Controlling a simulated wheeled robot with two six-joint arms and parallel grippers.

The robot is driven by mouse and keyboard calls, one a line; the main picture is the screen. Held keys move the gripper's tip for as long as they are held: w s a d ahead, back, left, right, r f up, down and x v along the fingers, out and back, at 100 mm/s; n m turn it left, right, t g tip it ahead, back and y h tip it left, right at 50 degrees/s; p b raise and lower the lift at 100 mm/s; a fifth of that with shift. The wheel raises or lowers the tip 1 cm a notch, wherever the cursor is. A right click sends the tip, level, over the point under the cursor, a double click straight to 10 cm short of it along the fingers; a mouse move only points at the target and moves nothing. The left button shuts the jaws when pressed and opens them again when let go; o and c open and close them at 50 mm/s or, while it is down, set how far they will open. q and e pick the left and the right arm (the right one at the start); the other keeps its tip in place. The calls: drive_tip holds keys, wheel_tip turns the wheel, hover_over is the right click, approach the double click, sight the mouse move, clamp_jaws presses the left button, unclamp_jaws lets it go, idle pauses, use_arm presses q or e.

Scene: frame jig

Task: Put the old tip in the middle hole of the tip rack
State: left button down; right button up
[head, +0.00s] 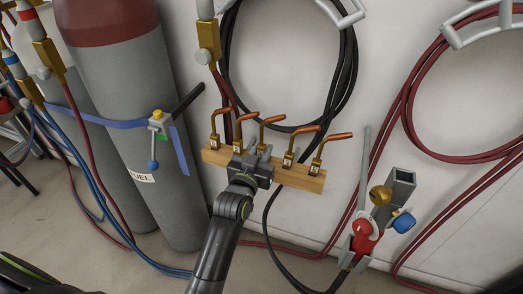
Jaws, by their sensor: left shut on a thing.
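The tip rack (314,184) is a wooden bar fixed in front of the white panel. Several bent copper tips with brass bases stand along it, two to the left of the middle and two to the right. My left gripper (260,156) is at the front of the rack's middle, shut on the old tip (271,120). This tip is upright, its copper end bent to the right, in line with the others. The gripper hides its lower end and the middle hole, so I cannot tell whether it sits in the hole. My right gripper is not in view.
Grey gas cylinders (122,110) with a blue strap stand to the left. A torch (364,238) with a red body and blue knob sits in a holder to the right. Black hose (347,75) and red hose (407,110) hang in coils on the panel.

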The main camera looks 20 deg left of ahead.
use_arm(q)
drive_tip(key=shift+f, duration=0.4)
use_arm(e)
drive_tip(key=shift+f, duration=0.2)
use_arm(q)
drive_tip(key=c, duration=1.2)
unclamp_jaws()
drive_tip(key=shift+o, duration=0.2)
